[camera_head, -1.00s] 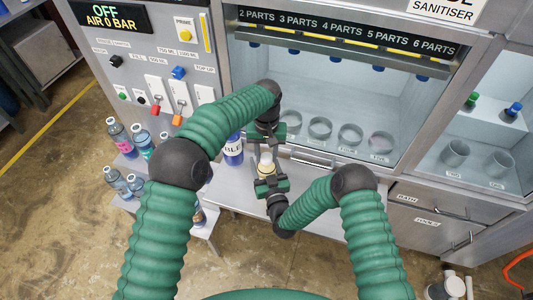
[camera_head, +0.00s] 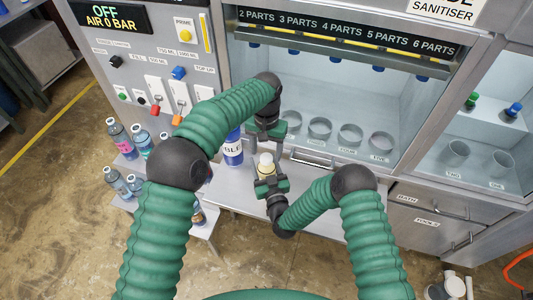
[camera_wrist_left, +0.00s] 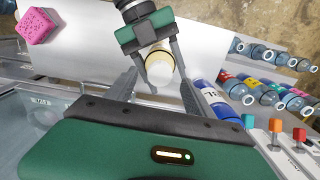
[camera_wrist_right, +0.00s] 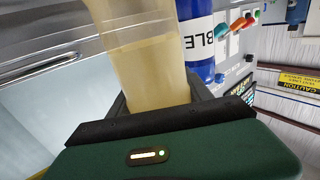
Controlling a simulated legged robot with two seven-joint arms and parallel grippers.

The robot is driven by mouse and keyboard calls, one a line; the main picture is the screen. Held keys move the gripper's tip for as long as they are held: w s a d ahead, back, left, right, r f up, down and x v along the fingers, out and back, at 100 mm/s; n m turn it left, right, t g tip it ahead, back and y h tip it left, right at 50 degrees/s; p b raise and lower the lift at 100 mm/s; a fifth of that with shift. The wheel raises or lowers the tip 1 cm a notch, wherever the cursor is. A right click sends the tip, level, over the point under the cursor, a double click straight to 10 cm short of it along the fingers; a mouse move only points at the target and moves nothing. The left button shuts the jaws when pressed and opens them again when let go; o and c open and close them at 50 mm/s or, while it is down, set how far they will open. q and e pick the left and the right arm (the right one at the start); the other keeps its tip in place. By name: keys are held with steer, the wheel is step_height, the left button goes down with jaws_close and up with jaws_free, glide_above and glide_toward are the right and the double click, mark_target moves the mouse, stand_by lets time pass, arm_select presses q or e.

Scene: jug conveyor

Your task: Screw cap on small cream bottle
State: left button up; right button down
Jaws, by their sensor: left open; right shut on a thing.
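The small cream bottle (camera_head: 266,166) stands upright in my right gripper (camera_head: 270,187), which is shut around its body. The bottle fills the right wrist view (camera_wrist_right: 150,65), where pale cream contents show through its clear wall. Its top is out of that frame. My left gripper (camera_head: 266,136) is open and empty, just beyond and above the bottle top. In the left wrist view the fingers of the left gripper (camera_wrist_left: 157,88) stand apart around the pale round bottle top (camera_wrist_left: 160,69) with a gap on each side. I cannot tell whether that top is a cap.
A blue labelled bottle (camera_head: 232,150) stands close to the left of the cream bottle. Several other bottles (camera_head: 128,150) stand further left. A pink sponge (camera_wrist_left: 38,25) lies on the pale worktop. The filling cabinet with ring holders (camera_head: 320,128) is behind.

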arm_select(q)
step_height(320, 180, up, 10)
steer(key=shift+f, duration=0.1)
steer(key=shift+w, duration=0.1)
arm_select(e)
steer(key=shift+c, duration=1.9)
jaws_free()
arm_select(q)
step_height(320, 180, down, 3)
steer(key=b, duration=0.3)
steer(key=shift+f, duration=0.15)
steer(key=shift+f+b, duration=0.1)
steer(key=shift+b, duration=0.2)
steer(key=shift+d, duration=0.1)
arm_select(e)
steer(key=v, duration=1.6)
steer(key=shift+s, duration=0.4)
steer(key=shift+d, duration=0.1)
